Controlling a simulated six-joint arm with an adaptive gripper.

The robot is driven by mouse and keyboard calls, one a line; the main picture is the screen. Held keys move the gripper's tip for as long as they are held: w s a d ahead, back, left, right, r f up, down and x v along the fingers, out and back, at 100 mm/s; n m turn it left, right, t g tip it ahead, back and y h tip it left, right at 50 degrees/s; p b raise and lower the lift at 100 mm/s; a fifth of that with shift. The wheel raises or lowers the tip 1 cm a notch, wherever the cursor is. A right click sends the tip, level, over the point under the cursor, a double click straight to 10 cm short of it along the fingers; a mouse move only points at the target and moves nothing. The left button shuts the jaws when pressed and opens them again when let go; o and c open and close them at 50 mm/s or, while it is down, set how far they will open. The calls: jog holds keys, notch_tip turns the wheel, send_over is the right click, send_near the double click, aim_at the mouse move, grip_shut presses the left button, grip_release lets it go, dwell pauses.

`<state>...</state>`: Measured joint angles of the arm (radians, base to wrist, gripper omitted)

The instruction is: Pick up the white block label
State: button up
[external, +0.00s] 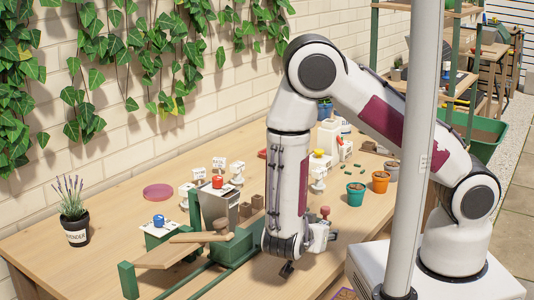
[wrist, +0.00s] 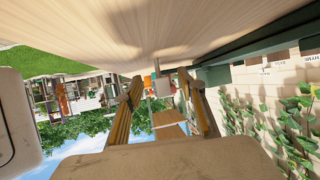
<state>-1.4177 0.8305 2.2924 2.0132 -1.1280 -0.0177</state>
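Several white labels stand on the table in the external view, among them a lettered one (external: 219,163) and another (external: 237,168) beside it. I cannot tell which one is the white block label. My gripper (external: 287,269) hangs low near the table's front edge, to the right of the green stand and apart from these labels. In the wrist view, which is upside down, the fingers of my gripper (wrist: 162,104) are spread apart. A small pale block (wrist: 163,87) shows between and beyond the fingertips; contact is not visible. Lettered labels (wrist: 311,46) also show at the right edge.
A green stand (external: 128,281) with a wooden arm and a grey hopper (external: 216,204) is left of my gripper. A lavender pot (external: 76,228) stands far left. A teal pot (external: 355,194) and an orange pot (external: 380,181) stand right. A pink disc (external: 158,191) lies near the wall.

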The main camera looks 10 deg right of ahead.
dwell(0.4)
grip_shut()
jog(key=shift+r, duration=0.2)
jog(key=shift+r, duration=4.75)
